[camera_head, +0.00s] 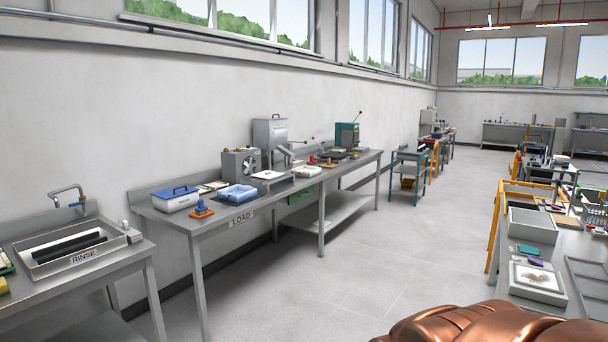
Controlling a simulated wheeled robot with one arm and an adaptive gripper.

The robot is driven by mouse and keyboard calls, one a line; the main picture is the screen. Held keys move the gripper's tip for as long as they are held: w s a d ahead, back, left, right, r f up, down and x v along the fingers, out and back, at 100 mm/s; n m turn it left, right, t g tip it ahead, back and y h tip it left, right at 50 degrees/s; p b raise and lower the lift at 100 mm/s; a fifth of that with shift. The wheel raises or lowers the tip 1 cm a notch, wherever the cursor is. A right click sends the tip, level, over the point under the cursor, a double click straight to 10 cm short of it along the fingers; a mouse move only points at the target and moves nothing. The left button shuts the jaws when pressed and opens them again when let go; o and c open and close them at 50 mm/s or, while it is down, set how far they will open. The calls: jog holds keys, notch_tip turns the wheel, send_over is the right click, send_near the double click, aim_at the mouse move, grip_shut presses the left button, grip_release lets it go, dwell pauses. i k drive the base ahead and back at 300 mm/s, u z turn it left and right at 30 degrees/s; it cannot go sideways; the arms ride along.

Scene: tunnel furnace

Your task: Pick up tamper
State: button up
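A small tool with a blue upright handle and an orange base (201,209) stands near the front edge of the steel bench marked LOAD (170,222). It may be the tamper, but it is too small to be sure. It is upright and nothing touches it from above. My gripper is not in view, so its fingers and anything in them cannot be seen.
A blue-lidded box (175,203) and a blue-topped white pack (237,194) flank the tool. A RINSE sink (72,257) is at left. A grey bench (552,245) stands at right. Open floor (365,255) lies between. A copper-coloured shape covers the bottom right.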

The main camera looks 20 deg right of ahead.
aim_at(329, 162)
jog(key=z, duration=0.3)
jog(key=i, duration=1)
jog(key=z, duration=0.65)
jog(key=i, duration=1.9)
jog(key=z, duration=0.4)
jog(key=i, duration=3.55)
jog(key=u, duration=1)
jog(key=i, duration=1.6)
jog(key=u, duration=1.5)
jog(key=i, duration=1)
jog(key=u, duration=0.4)
